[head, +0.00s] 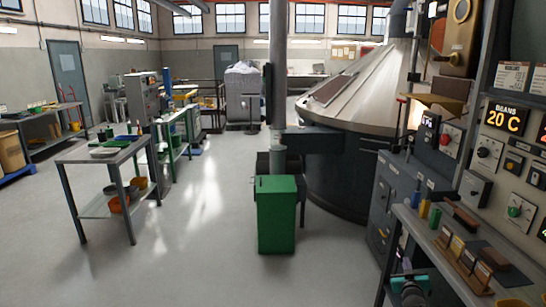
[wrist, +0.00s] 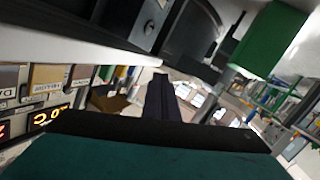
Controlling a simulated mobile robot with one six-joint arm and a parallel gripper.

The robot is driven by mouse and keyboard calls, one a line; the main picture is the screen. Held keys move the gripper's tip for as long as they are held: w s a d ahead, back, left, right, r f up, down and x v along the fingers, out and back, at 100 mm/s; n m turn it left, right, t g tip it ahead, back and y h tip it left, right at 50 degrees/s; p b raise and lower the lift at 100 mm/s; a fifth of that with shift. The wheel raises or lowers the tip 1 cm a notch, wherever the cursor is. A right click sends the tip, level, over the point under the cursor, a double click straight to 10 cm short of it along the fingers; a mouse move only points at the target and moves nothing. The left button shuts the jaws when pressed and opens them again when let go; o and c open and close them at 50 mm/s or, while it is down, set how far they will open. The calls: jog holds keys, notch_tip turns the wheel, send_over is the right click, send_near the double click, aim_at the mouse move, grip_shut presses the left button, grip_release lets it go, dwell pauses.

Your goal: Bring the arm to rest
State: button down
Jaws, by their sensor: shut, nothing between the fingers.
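My gripper (wrist: 160,97) shows in the wrist view as dark fingers beyond a black and teal housing. The fingers are together and nothing is seen between them. The wrist view is steeply tilted. A workbench edge crosses its upper left, and bench labels and a display show at the left. A green bin (wrist: 268,38) is at its upper right, apart from the fingers. In the head view, the gripper's fingers cannot be made out; a teal and grey part shows low at the right, beside the bench.
A green bin (head: 277,214) stands on the floor before a post (head: 278,90). At right are a bench (head: 418,222) with small items and a control panel (head: 490,150). A large metal cone (head: 370,85) stands behind. A table (head: 85,153) is at left. Open floor lies between.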

jog(key=s+a+f+g+y, duration=0.1)
jog(key=s+a+f+g, duration=0.15)
jog(key=a+f, duration=0.65)
jog(key=s+a+f+g+y, duration=0.2)
jog(key=s+a+f, duration=0.1)
jog(key=a+f, duration=0.6)
jog(key=s+a+f+g+y, duration=0.1)
jog(key=s+a+f+g, duration=0.3)
jog(key=s+a+f, duration=0.8)
jog(key=s+a+f+n+g+y+b, duration=0.1)
jog(key=s+a+f+g, duration=0.25)
jog(key=s, duration=0.55)
jog(key=s+a+f+g, duration=0.25)
jog(key=s+f, duration=0.25)
jog(key=s, duration=0.3)
jog(key=s+a+r+g, duration=0.1)
jog(key=s+g, duration=0.1)
jog(key=s, duration=0.4)
jog(key=s+a+r+g, duration=0.1)
jog(key=s+g, duration=0.1)
jog(key=s, duration=0.4)
jog(key=s+r+g+y, duration=0.1)
jog(key=s+r+g, duration=0.1)
jog(key=s, duration=0.4)
jog(key=shift+a, duration=0.4)
jog(key=shift+g, duration=0.25)
